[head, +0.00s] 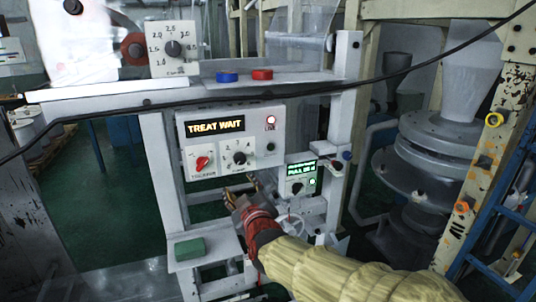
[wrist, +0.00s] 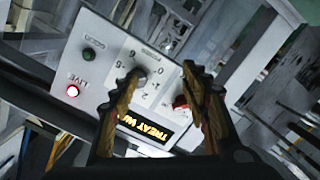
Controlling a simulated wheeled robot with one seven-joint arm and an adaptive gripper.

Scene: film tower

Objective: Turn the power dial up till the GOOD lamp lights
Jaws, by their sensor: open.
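The treater panel (head: 222,178) is a pale box with a lit display (head: 216,127) reading "TREAT WAIT". Its black power dial (head: 239,157) sits in a numbered scale, right of a red selector knob (head: 202,163). The LIVE lamp (head: 271,120) glows red; the GOOD lamp (head: 271,146) below it is dark. My gripper (head: 235,190) is open and empty, just below the panel in the head view. In the wrist view the panel is upside down; the dial (wrist: 140,77) shows beside the left fingertip, apparently apart from my gripper (wrist: 162,82). The GOOD lamp (wrist: 88,54) is dark green.
A small box with a green-lit display (head: 302,170) and its own dial is right of the panel. A handwheel (head: 291,225) sits below it. Above are blue (head: 227,77) and red (head: 262,75) buttons. A black cable crosses the head view. A green block (head: 189,248) lies lower left.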

